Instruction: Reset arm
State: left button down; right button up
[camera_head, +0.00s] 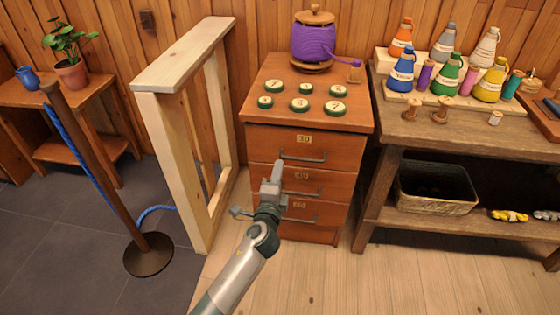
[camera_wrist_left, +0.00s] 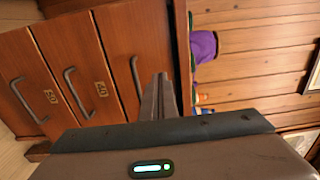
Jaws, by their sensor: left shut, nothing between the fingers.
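My left gripper (camera_head: 272,178) is shut and empty. In the head view it appears in front of the wooden drawer cabinet (camera_head: 262,125), overlapping the middle drawer's front. Its fingers (camera_wrist_left: 160,97) also show closed together in the left wrist view, with the drawer fronts and handles (camera_wrist_left: 78,95) to their left. I cannot tell from these views whether the fingers touch the cabinet; they look apart from the handles. All drawers look closed. My right gripper is in neither view.
Green-rimmed discs (camera_head: 300,104) and a purple spool (camera_head: 313,42) are on the cabinet top. A pale wooden frame (camera_head: 165,120) and a rope post (camera_head: 100,175) stand left. A workbench (camera_head: 455,122) with bottles and a basket (camera_head: 437,187) stands right. Floor in front is clear.

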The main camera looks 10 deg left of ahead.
pick_arm(q)
jog(key=shift+s, duration=0.45)
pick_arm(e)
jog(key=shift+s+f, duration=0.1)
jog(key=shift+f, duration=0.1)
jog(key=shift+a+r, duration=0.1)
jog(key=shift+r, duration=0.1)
